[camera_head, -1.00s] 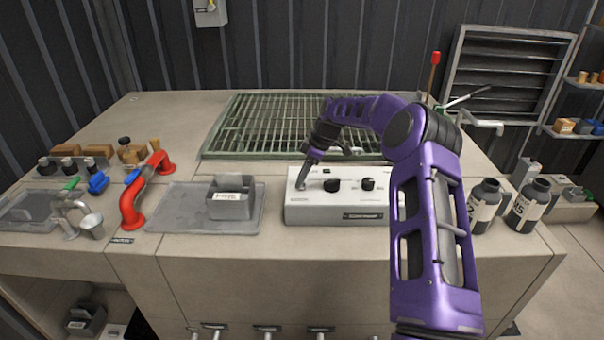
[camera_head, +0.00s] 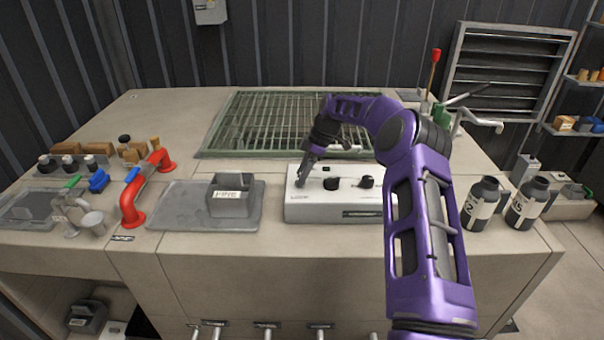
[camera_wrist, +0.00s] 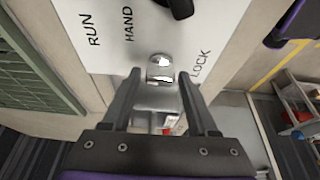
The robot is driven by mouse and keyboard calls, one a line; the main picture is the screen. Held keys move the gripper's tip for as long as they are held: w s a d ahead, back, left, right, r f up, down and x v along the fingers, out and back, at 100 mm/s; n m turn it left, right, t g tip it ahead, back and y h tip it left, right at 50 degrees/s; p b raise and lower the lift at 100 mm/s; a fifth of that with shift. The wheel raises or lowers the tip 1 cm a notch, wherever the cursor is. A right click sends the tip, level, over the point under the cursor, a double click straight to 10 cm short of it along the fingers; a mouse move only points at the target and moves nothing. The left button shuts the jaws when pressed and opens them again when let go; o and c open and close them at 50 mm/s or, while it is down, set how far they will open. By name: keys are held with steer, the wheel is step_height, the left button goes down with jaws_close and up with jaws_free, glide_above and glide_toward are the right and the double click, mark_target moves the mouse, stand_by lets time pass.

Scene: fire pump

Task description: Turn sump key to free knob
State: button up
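The white control box (camera_head: 340,208) stands on the counter in the head view, with two black knobs (camera_head: 331,183) on its sloped top. My gripper (camera_head: 301,181) points down at the left end of this top. In the wrist view, the silver sump key (camera_wrist: 160,68) sits on the white panel near the word LOCK, with RUN and HAND to its left. My gripper (camera_wrist: 160,77) is open, one fingertip on each side of the key, with a visible gap on both sides. A black knob (camera_wrist: 181,7) shows above the key. The key is hidden in the head view.
A grey tray (camera_head: 178,213) with a small grey bin (camera_head: 230,199) lies left of the box. A red pipe handle (camera_head: 133,200) stands further left. Dark bottles (camera_head: 482,205) stand at the right. A green grate (camera_head: 270,122) lies behind.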

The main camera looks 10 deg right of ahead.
steer(key=shift+o, duration=0.8)
steer(key=v, duration=1.7)
steer(key=shift+r, duration=0.2)
